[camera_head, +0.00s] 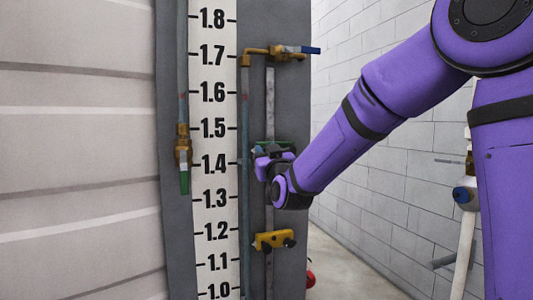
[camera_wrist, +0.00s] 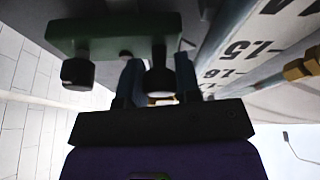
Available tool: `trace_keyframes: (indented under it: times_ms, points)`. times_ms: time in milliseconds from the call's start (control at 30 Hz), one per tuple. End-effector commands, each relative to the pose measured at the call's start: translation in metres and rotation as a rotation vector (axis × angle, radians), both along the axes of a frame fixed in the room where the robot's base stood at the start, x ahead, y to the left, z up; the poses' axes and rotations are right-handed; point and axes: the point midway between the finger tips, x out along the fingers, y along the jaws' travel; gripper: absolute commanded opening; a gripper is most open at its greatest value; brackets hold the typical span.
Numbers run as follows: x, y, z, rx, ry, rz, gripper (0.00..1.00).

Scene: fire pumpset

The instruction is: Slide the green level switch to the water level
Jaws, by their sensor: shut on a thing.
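The green level switch (camera_head: 275,144) sits on the vertical grey rail (camera_head: 269,105) right of the white scale, between the 1.4 and 1.5 marks. My gripper (camera_head: 263,156) covers most of it in the head view. In the wrist view, the switch is a green block (camera_wrist: 112,30) with two dark round knobs. My gripper (camera_wrist: 158,72) has one finger on each side of the right knob (camera_wrist: 160,80) and is shut on it. The left knob (camera_wrist: 77,73) is free. The water level in the thin tube (camera_head: 245,180) beside the scale is not clear to me.
A yellow slider (camera_head: 274,240) with dark knobs sits lower on the same rail, near 1.2. A brass valve with a blue handle (camera_head: 300,50) juts out above. The white scale (camera_head: 212,140) reads 1.0 to 1.8. A green-handled valve (camera_head: 183,160) is to its left.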

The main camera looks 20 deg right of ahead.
Motion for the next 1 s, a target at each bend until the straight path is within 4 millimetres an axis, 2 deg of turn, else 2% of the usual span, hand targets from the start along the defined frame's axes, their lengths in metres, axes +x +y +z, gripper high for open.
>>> trace_keyframes:
  times_ms: [167,500,700,833,1000]
  points:
    - [-0.001,0.0,0.018,0.0,-0.005,0.0,0.0]
    - [-0.001,0.0,0.1,0.002,-0.009,0.0,0.0]
    - [-0.001,0.0,0.139,0.001,-0.007,0.001,0.0]
    - [-0.001,0.0,0.155,0.001,-0.005,-0.001,0.0]
    - [0.0,0.0,0.162,0.0,-0.003,0.0,0.0]
